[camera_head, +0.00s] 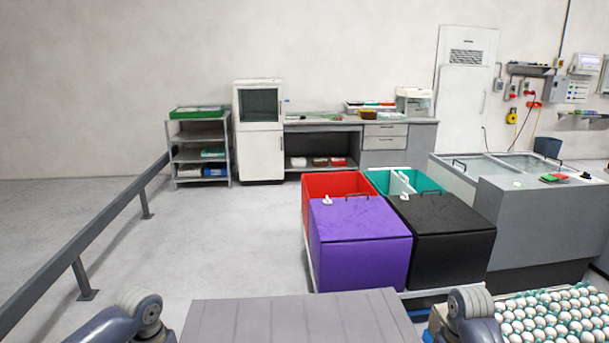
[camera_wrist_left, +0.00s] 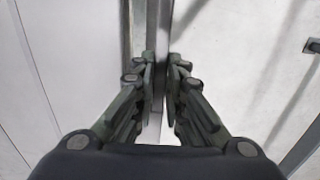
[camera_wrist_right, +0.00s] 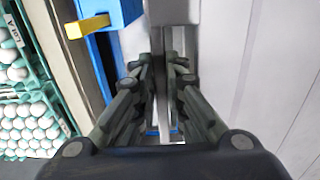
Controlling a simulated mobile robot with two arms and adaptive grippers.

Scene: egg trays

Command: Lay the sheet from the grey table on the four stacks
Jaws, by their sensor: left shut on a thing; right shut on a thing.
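The grey sheet (camera_head: 300,315), a flat panel with faint parallel lines, fills the bottom middle of the head view. My left gripper (camera_wrist_left: 160,78) is shut on its edge; the panel spreads to the left in the left wrist view. My right gripper (camera_wrist_right: 161,78) is shut on the opposite edge, with the panel to the right in the right wrist view. In the head view only my arms show beside the panel, not the fingertips. White eggs in teal trays (camera_head: 560,315) stand at the lower right. I cannot tell whether anything supports the sheet from below.
Purple (camera_head: 360,245) and black (camera_head: 440,240) lidded bins stand ahead, with red (camera_head: 325,185) and teal ones behind. A grey counter unit (camera_head: 530,225) is at the right. A grey rail (camera_head: 90,240) runs along the left. The floor between rail and bins is clear.

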